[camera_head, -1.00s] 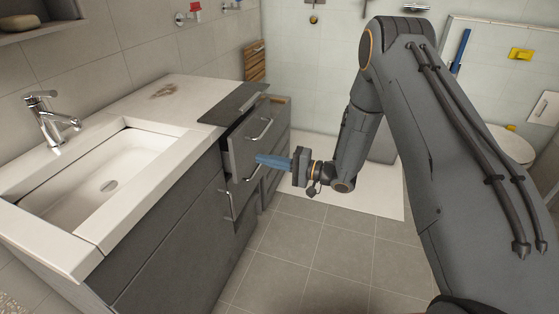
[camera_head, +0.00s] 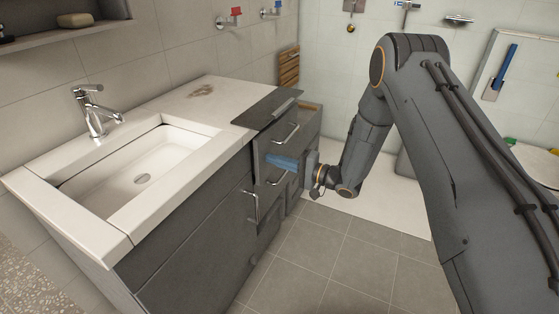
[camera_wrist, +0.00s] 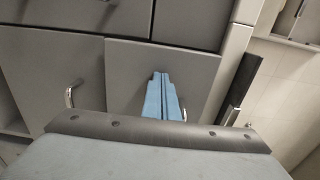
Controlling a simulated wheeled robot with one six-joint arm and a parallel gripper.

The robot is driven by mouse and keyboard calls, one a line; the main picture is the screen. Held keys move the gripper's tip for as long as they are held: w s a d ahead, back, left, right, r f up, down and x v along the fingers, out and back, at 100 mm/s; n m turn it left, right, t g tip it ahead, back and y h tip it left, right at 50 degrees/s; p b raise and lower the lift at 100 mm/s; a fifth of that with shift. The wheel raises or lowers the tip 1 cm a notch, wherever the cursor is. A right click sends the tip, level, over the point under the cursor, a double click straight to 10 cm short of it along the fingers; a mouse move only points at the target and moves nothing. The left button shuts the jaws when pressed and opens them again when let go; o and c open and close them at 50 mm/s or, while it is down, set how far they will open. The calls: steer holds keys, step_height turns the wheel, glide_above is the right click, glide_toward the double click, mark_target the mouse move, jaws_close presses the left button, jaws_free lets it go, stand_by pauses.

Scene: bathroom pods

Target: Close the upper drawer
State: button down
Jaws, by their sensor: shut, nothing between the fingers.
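The upper drawer (camera_head: 266,145) has a grey front with a silver bar handle (camera_head: 285,135), at the far end of the vanity below a dark flat panel. In the wrist view the closed fingers (camera_wrist: 161,78) point at a grey front panel (camera_wrist: 130,65). Whether the tips touch it cannot be told.
The vanity has a white sink (camera_head: 145,165), a chrome tap (camera_head: 94,112) and a dark flat panel (camera_head: 262,112) on its far end. A lower door handle (camera_head: 250,205) sticks out. Tiled floor (camera_head: 320,265) is clear in front. A wooden rack (camera_head: 289,66) hangs beyond.

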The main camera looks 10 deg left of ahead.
steer(key=x, duration=0.3)
steer(key=shift+w+r, duration=0.1)
steer(key=shift+r, duration=0.05)
